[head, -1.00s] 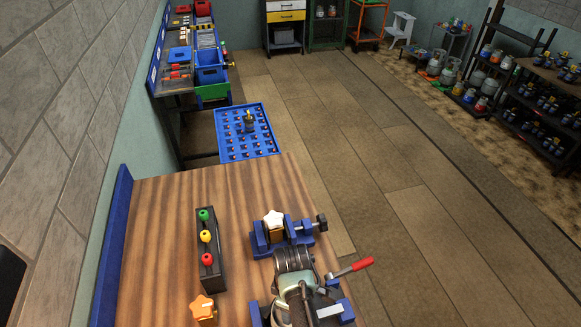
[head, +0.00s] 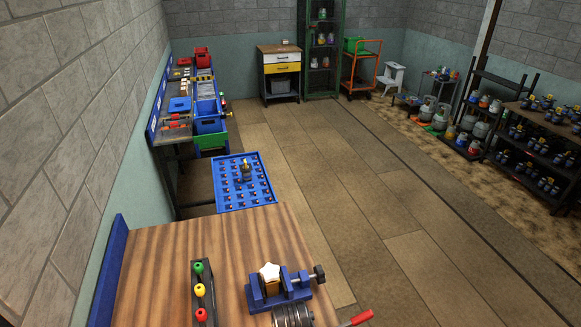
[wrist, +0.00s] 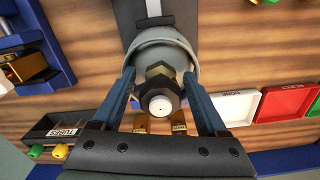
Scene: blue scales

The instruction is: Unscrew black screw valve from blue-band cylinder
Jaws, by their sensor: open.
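In the wrist view, a grey cylinder (wrist: 180,52) with a collar around its top lies below my gripper (wrist: 159,76). A black hex-shaped valve (wrist: 160,84) with a pale round centre sits on the cylinder, with a brass nut showing behind it. My two blue fingers are apart, one on each side of the valve. I cannot tell whether either touches it. No blue band shows clearly on the cylinder. My gripper is not visible in the head view.
A blue vise (head: 296,285) holding a brass part with a white star knob (head: 269,272) stands on the wooden bench (head: 150,270). A dark rack (head: 204,305) with coloured knobs is left of it. White (wrist: 236,107) and red (wrist: 284,106) bins lie right in the wrist view.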

